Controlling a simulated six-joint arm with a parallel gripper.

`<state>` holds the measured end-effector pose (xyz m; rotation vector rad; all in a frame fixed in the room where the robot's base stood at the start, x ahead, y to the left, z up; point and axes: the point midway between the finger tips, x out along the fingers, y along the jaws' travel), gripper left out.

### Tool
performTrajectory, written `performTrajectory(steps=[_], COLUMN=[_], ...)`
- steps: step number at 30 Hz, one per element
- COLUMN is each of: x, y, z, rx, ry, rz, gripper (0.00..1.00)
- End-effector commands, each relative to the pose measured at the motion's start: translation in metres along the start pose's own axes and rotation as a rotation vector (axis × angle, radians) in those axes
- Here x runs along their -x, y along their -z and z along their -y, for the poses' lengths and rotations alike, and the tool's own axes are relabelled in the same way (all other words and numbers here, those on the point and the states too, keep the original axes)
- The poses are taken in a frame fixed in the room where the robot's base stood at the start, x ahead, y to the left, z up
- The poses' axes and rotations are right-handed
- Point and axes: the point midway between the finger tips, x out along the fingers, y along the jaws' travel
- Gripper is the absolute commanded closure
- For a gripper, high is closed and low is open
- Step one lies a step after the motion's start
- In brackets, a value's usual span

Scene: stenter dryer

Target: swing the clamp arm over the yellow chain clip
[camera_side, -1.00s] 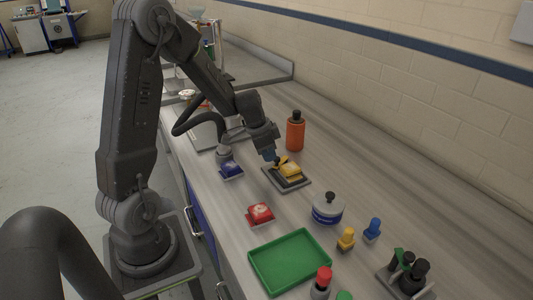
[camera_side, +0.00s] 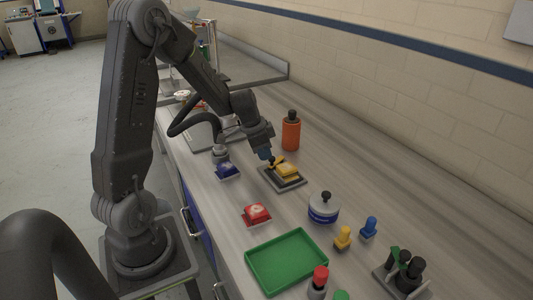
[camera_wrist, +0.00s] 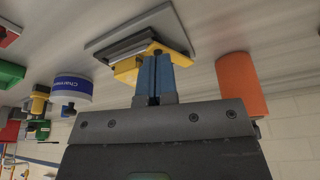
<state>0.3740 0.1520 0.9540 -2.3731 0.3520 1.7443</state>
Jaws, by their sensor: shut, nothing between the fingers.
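The yellow chain clip (camera_side: 288,170) sits on a grey base plate (camera_side: 296,184) on the bench. In the wrist view the yellow clip (camera_wrist: 174,36) lies beside a dark block on the plate (camera_wrist: 102,46). My gripper (camera_side: 268,157) is shut and empty at the left edge of the clip. Its blue fingers (camera_wrist: 154,74) cover part of the clip in the wrist view; I cannot tell whether they touch the knob.
An orange bottle (camera_side: 291,133) stands close behind the clip. A blue block (camera_side: 228,171) and a red block (camera_side: 257,214) lie to the left and front. The bench right of the clip is clear.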

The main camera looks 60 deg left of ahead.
Motion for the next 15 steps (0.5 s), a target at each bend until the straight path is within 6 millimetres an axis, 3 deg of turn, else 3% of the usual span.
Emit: performTrajectory(steps=[7, 15], x=[0.018, 0.08], y=[-0.034, -0.032], z=[0.0, 0.001], rx=[0.006, -0.001], ry=[0.0, 0.006], rz=[0.001, -0.005], gripper=[1.0, 1.0])
